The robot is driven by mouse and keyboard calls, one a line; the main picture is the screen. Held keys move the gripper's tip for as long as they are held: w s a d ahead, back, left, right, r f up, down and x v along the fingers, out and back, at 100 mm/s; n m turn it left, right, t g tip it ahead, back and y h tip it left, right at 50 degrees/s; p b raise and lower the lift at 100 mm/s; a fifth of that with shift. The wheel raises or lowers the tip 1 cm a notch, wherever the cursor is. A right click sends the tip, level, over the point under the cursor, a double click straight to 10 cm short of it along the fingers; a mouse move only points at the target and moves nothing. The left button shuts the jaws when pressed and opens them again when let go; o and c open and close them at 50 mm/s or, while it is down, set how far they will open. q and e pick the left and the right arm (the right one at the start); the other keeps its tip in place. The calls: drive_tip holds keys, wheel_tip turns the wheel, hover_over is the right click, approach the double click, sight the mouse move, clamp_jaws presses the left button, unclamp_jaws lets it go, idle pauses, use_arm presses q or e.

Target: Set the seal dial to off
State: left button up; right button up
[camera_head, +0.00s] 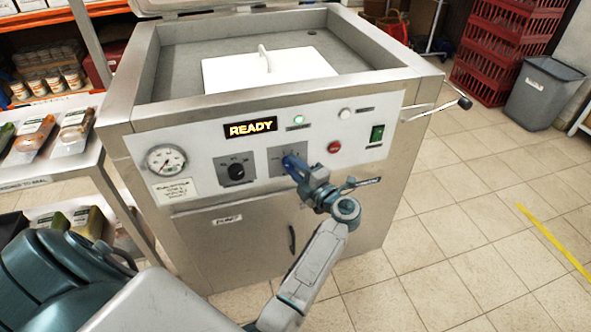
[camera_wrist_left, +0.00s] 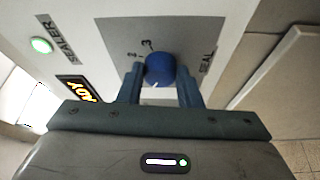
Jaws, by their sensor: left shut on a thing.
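The seal dial is a blue round knob (camera_wrist_left: 160,67) on a grey plate (camera_wrist_left: 203,37) lettered SEAL. In the left wrist view the numbers 2 and 3 show beside it, and a small white mark shows on its near edge. The other markings are hidden by my gripper, so I cannot tell the exact setting. My left gripper (camera_wrist_left: 161,85) is shut on the knob, one finger on each side. In the head view my left gripper (camera_head: 292,163) reaches the same grey plate (camera_head: 274,157) on the machine's front panel and hides most of the knob. My right gripper is not in view.
The panel also carries a black knob (camera_head: 236,171), a gauge (camera_head: 166,161), a lit READY display (camera_head: 250,127), a lit green lamp (camera_head: 299,119), a red button (camera_head: 334,147) and a green switch (camera_head: 377,133). A lever (camera_head: 464,103) juts out right. Open floor lies right.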

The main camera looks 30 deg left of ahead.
use_arm(q)
drive_tip(key=shift+n, duration=0.5)
idle(0.3)
drive_tip(key=o, duration=1)
drive_tip(key=shift+c, duration=0.2)
drive_tip(key=shift+d+h, duration=0.1)
drive_tip(key=shift+h, duration=0.2)
